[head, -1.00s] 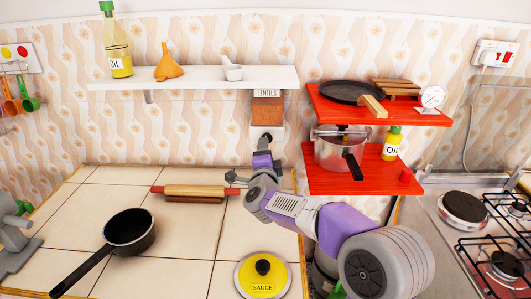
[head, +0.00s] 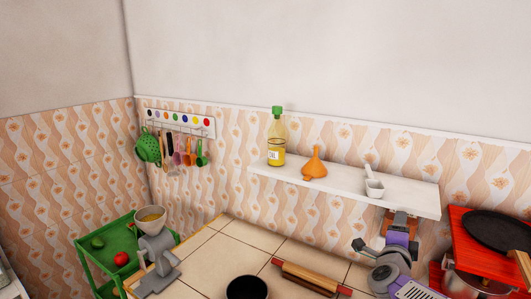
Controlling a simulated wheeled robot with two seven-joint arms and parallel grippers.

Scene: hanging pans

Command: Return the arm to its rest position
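My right arm comes in at the lower right corner, in grey and purple. Its gripper (head: 403,222) is just under the right end of the white wall shelf, in front of a brown-fronted container (head: 389,216). The fingers are small and partly hidden, so I cannot tell whether they are open or shut, or whether they touch the container. My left arm and gripper are not in view.
The white shelf (head: 270,172) holds an oil bottle (head: 276,140), an orange funnel (head: 314,166) and a white mortar (head: 374,187). A rolling pin (head: 310,279) and black pan (head: 247,288) lie below on the tiles. A red shelf (head: 470,243) with a dark pan (head: 497,231) stands right of the arm.

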